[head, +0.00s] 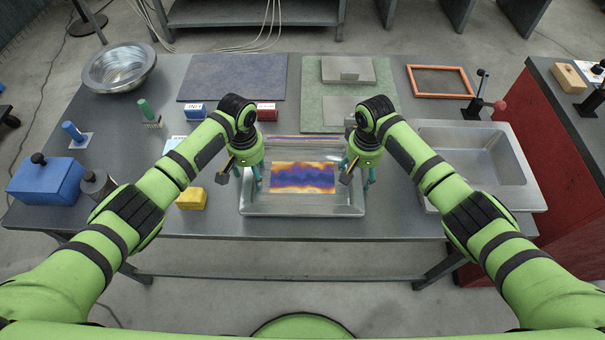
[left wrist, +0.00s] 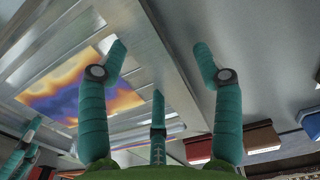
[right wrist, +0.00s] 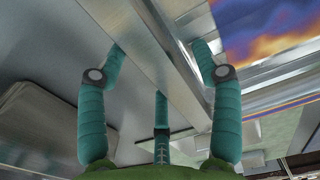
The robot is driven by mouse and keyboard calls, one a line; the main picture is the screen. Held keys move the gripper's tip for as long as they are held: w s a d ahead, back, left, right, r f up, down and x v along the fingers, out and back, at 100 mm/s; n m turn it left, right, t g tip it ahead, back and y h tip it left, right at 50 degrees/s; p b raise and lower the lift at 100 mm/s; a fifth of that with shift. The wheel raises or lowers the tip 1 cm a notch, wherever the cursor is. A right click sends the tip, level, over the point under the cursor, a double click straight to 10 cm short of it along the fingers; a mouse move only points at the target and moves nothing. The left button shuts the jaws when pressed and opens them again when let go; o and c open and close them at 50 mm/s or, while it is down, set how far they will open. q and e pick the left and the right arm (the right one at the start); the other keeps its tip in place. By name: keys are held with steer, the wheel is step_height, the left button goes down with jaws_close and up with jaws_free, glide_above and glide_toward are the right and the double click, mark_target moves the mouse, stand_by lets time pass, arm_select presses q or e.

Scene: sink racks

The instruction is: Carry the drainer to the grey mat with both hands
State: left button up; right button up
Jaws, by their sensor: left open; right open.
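The drainer (head: 300,210) appears to be the shallow metal tray at the middle front of the table, with a purple-and-orange patterned sheet (head: 303,177) in it. The grey mat (head: 233,78) lies flat and bare at the back left. My left gripper (head: 251,183) is open at the tray's left side; in the left wrist view its teal fingers (left wrist: 160,75) are spread either side of the metal rim (left wrist: 165,45). My right gripper (head: 361,180) is open at the tray's right side; in the right wrist view its fingers (right wrist: 160,75) straddle the rim (right wrist: 160,50). Contact cannot be told.
A green mat (head: 315,110) with metal blocks lies right of the grey mat. A sink basin (head: 485,165) is right, a steel bowl (head: 120,68) far left, a yellow block (head: 192,199) near left.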

arm_select(q)
steer(key=shift+s, duration=0.1)
jaws_close()
arm_select(e)
jaws_close()
arm_select(q)
steer(key=shift+r, duration=0.2)
arm_select(e)
steer(key=shift+r, duration=0.2)
